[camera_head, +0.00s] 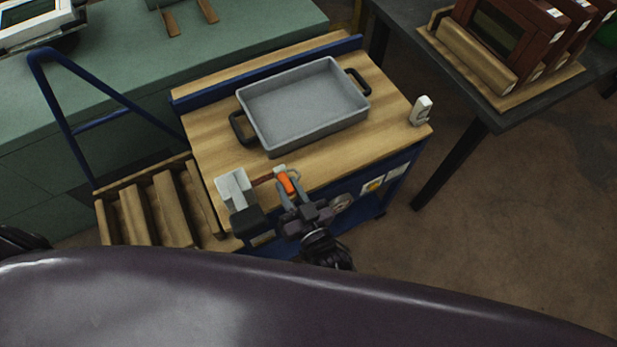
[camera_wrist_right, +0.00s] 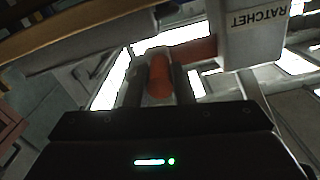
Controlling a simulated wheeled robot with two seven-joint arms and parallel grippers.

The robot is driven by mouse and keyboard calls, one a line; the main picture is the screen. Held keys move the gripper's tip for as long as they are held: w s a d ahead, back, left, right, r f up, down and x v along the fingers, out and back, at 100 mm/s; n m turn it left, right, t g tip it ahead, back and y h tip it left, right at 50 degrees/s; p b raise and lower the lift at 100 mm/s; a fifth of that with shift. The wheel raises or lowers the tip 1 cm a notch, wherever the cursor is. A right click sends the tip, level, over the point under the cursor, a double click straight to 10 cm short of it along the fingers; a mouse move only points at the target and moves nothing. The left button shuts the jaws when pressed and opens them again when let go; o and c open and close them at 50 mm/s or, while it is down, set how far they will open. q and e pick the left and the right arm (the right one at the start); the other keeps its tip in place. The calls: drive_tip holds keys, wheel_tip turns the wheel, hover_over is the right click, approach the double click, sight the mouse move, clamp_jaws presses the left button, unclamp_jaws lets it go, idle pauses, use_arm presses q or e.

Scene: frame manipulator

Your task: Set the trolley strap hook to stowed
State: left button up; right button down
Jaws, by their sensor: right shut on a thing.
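The orange strap hook (camera_head: 286,183) is at the front edge of the trolley (camera_head: 212,142). My right gripper (camera_head: 288,180) is shut on it. In the right wrist view the orange hook (camera_wrist_right: 160,78) sits between the two fingers, which hide its sides. A short reddish-brown strap (camera_wrist_right: 196,50) runs from the hook to a pale grey box labelled RATCHET (camera_wrist_right: 240,40). That ratchet box (camera_head: 234,186) stands at the trolley's front edge, left of my gripper. My left gripper is not clearly in view.
A grey tray (camera_head: 300,100) with black handles lies on the trolley top. A small white item (camera_head: 421,110) stands at the right corner. A blue push handle (camera_head: 90,85) rises at the left. A dark table (camera_head: 455,85) with brown frames stands right; floor between is clear.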

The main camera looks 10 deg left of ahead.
drive_tip(key=shift+s+a, duration=0.3)
drive_tip(key=shift+a, duration=0.05)
drive_tip(key=c, duration=1.3)
unclamp_jaws()
drive_tip(key=shift+o, duration=0.2)
drive_tip(key=b+v, duration=0.1)
drive_tip(key=v, duration=0.6)
drive_tip(key=shift+s+d, duration=0.3)
